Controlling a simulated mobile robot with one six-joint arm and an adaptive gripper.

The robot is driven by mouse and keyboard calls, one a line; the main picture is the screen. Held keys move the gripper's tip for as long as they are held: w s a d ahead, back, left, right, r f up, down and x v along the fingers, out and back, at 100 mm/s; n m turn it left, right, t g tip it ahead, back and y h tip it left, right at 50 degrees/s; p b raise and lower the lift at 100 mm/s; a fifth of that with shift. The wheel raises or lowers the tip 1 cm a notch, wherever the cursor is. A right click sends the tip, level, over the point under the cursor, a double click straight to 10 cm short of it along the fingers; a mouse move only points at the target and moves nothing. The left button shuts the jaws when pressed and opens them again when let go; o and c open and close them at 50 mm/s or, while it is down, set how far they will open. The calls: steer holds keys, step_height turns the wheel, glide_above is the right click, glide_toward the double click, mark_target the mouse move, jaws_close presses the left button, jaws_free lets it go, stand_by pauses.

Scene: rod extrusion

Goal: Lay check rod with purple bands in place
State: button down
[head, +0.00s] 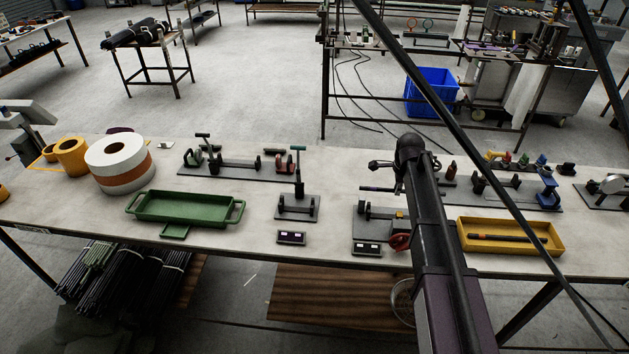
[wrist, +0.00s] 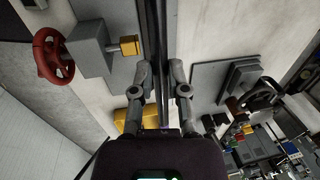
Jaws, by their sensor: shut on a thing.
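My gripper (wrist: 162,68) is shut on a long dark rod (wrist: 158,38), which runs up the wrist view between its two fingers. In the head view my arm hides most of the gripper and rod. Beside the gripper is a grey fixture (head: 372,228) with a red handwheel (head: 400,242) and a yellow block; its handwheel (wrist: 52,56) and block (wrist: 129,46) show left of the fingers in the wrist view.
A yellow tray (head: 554,250) right of my arm holds a dark rod with orange bands (head: 512,238). A green tray (head: 180,220), a small upright fixture (head: 298,206) and small displays (head: 291,238) stand left. Several fixtures line the bench's back. The front strip is mostly clear.

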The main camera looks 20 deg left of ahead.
step_height(320, 180, down, 4)
steer(key=b, duration=0.3)
steer(key=shift+r, duration=0.1)
steer(key=shift+d, duration=0.1)
